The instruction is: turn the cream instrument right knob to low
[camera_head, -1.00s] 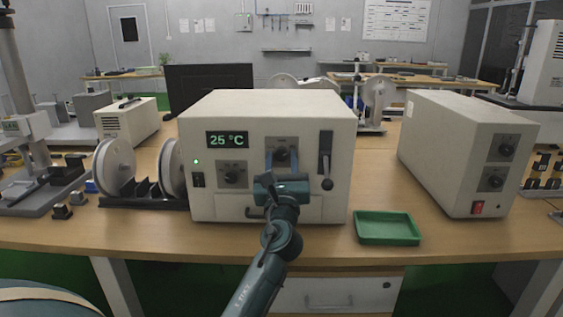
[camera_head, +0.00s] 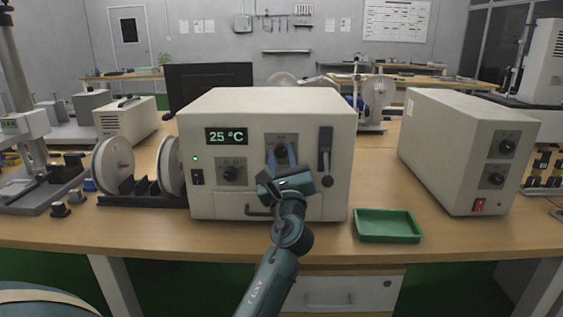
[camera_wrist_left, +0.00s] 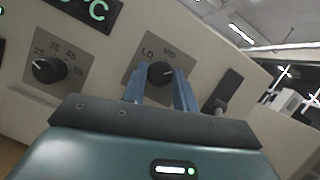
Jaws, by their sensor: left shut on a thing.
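The cream instrument (camera_head: 230,103) stands on the bench with a lit display reading 25 °C. Its right knob (camera_wrist_left: 160,72) is black, on a grey plate with LO and MID marks legible in the left wrist view. My left gripper (camera_head: 281,158) is at that knob, its two blue fingers on either side and shut on it. The gripper is rolled in the head view, and the wrist view is tilted against the panel. The knob's pointer direction is hard to read. The left knob (camera_head: 232,173) is untouched. My right gripper is not in view.
A slider lever (camera_head: 326,160) is just right of the knob. A green tray (camera_head: 388,226) lies at the bench front. Another cream box (camera_head: 452,150) with two knobs and a red switch stands at right. Spools (camera_head: 113,166) stand at left.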

